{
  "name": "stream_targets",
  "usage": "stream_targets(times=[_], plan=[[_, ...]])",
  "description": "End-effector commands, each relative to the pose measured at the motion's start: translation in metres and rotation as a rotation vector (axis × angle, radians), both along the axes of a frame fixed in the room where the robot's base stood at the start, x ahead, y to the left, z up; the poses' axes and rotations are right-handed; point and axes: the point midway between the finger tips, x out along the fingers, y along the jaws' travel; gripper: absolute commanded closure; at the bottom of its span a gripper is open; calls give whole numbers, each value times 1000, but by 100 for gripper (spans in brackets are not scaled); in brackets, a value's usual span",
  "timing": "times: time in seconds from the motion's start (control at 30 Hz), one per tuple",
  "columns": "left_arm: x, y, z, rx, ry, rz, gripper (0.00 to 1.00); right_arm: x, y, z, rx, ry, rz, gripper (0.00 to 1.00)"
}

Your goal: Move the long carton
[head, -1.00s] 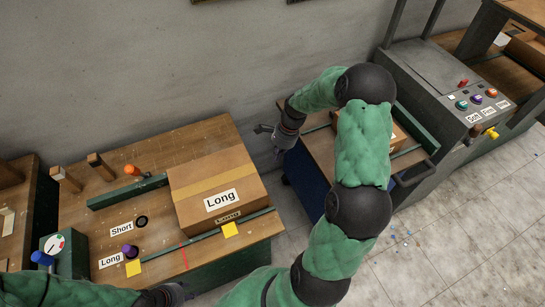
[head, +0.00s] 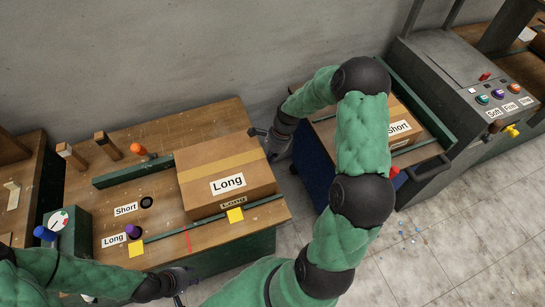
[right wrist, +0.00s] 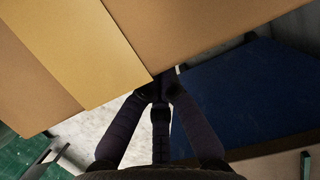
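The long carton (head: 226,174) is a brown box with tan tape and "Long" labels. It sits on the wooden table between two green rails, towards the table's right end. My right gripper (head: 261,144) is just off its right side, with fingers spread; contact is not visible. In the right wrist view the carton (right wrist: 195,30) fills the top, over the dark fingers (right wrist: 160,88). My left gripper (head: 186,286) is at the table's front edge, left of and in front of the carton, with fingers apart and empty.
A "Short" carton (head: 398,125) lies on a cart (head: 325,130) at right, partly behind my right arm. Pegs, a dial box (head: 68,228), yellow squares and a red line (head: 188,240) are on the table. A grey button machine (head: 440,65) stands farther right.

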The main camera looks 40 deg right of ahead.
Motion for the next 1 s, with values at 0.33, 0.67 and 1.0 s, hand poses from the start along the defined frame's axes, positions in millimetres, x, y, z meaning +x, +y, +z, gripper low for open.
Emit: stream_targets(times=[0.33, 0.67, 1.0], plan=[[0, 0, 15, 0, 0, 0, 60, 9, 28, 4, 3, 2, 5, 100], [0, 0, 45, 0, 0, 0, 60, 37, 122, 3, 2, 2, 9, 100], [0, 0, 51, 0, 0, 0, 60, 55, 176, 0, 1, 1, 2, 100]])
